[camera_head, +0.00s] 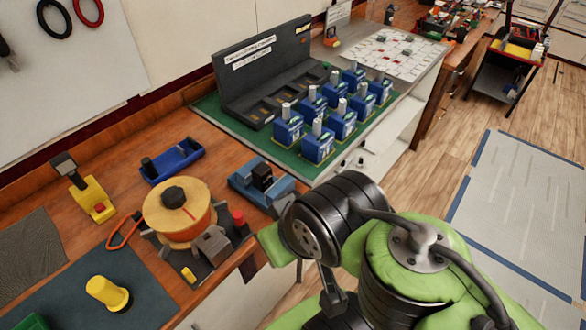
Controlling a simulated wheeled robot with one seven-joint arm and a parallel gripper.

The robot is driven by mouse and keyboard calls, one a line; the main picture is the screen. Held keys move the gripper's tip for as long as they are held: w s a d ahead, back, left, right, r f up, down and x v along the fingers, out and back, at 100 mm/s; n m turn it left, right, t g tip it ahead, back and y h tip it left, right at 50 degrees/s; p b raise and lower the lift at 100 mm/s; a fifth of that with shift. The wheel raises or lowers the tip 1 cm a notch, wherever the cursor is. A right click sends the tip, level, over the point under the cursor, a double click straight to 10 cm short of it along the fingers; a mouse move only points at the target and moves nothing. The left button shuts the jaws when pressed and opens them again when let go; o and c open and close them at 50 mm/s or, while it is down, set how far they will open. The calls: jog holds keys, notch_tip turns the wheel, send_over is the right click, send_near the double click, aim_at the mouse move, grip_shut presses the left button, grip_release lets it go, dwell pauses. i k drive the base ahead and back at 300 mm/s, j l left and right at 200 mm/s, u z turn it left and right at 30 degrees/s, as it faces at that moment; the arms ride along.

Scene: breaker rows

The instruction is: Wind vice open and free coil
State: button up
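A blue-grey vice (246,186) sits near the front edge of the wooden bench, left of the green mat. A small black block (262,177), which may be the coil, stands upright between its jaws; whether the jaws press on it is too small to tell. The vice's handle cannot be made out, and my arm covers the area just right of the vice. My green and black arm fills the lower right, its nearest visible link just below and right of the vice. My gripper's fingers do not show.
A round yellow-topped fixture (190,205) with a black knob stands left of the vice. A blue tray (174,163) lies behind it. Several blue units with pale posts (318,142) stand on the green mat (222,116), before a dark rack (262,75). Floor at right is open.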

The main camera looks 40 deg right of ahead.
aim_at(262, 173)
jog(key=z, duration=0.45)
jog(key=i+l+u, duration=0.1)
jog(key=u, duration=0.4)
jog(key=l+u, duration=0.15)
jog(key=u, duration=0.35)
jog(key=l+u, duration=0.2)
jog(key=u, duration=0.3)
jog(key=i, duration=0.05)
